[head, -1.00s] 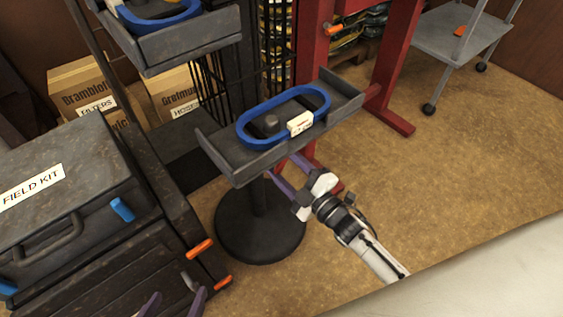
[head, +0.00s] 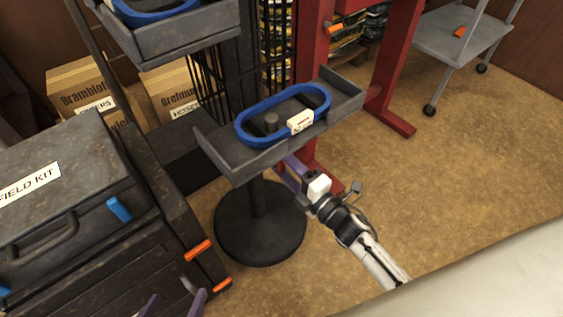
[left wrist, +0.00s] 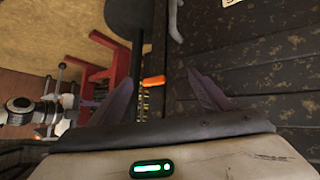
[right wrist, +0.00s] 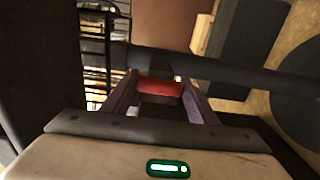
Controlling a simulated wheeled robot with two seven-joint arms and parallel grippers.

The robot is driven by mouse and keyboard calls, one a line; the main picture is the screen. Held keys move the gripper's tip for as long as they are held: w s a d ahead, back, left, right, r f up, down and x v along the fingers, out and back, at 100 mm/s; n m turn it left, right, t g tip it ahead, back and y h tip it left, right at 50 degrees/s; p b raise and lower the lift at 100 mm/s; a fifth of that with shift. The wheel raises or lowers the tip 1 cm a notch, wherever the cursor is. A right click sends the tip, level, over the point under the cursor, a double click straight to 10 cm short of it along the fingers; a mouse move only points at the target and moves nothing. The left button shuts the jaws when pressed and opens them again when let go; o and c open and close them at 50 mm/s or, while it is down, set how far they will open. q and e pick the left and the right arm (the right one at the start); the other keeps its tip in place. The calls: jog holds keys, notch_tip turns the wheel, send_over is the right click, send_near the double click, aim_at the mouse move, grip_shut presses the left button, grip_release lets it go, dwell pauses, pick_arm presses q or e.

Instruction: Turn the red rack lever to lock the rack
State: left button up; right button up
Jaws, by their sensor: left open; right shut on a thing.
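The red rack lever (right wrist: 160,88) shows in the right wrist view as a short red grip between my right fingers, beside a dark horizontal bar. My right gripper (right wrist: 158,92) is shut on it. In the head view the right gripper (head: 288,170) reaches under the front edge of the grey tray (head: 238,168), its wrist turned edge-on. The lever is hidden there. My left gripper (head: 172,306) is at the bottom edge, open and empty, in front of the dark cabinet. In the left wrist view its fingers (left wrist: 165,95) stand apart, with an orange handle (left wrist: 153,81) beyond them.
A blue ring (head: 245,130) lies on the tray, above a round black base (head: 260,240). A field kit case (head: 75,190) sits on the cabinet at left. Red posts (head: 395,60) stand behind. Brown floor (head: 460,150) is clear at right.

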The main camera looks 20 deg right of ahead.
pick_arm(q)
jog(key=shift+f, duration=0.1)
pick_arm(e)
jog(key=o, duration=1)
jog(key=shift+o, duration=0.2)
pick_arm(q)
jog(key=shift+a+r+p, duration=0.1)
jog(key=shift+r+p, duration=0.15)
jog(key=shift+p, duration=0.5)
pick_arm(e)
jog(key=v, duration=1)
jog(key=shift+s, duration=0.2)
jog(key=shift+d, duration=0.1)
